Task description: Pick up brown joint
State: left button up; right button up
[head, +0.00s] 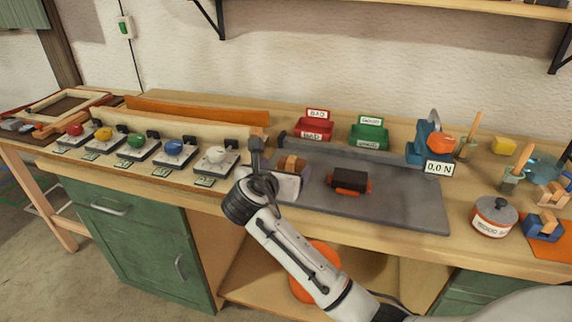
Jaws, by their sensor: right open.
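A brown wooden joint (292,163) with lighter tan parts lies on the left end of the grey mat (400,210). Its near side is partly hidden by my right gripper (273,167). The right gripper is open, just in front of and left of the joint, with its arm coming up from the lower right. I cannot tell whether a finger touches the joint. My left gripper is not in view.
A black block on an orange base (350,180) lies on the mat. Red (315,130) and green bins (369,137) stand behind. Several coloured knobs on plates line the left. A white pot (493,217) and a blue holder with wooden pieces (543,228) stand right.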

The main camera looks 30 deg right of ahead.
aim_at(290, 162)
jog(key=shift+x, duration=0.8)
jog(key=shift+w+d+f, duration=0.15)
jog(key=shift+d, duration=0.15)
jog(key=x, duration=0.3)
jog(key=shift+w+d+f, duration=0.1)
jog(key=shift+w+f, duration=0.05)
jog(key=shift+w, duration=0.15)
jog(key=shift+w+d+f, duration=0.2)
jog(key=shift+w+d, duration=0.2)
jog(key=c, duration=1.3)
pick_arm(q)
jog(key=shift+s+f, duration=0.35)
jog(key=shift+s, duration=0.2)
pick_arm(e)
jog(key=shift+o, duration=0.2)
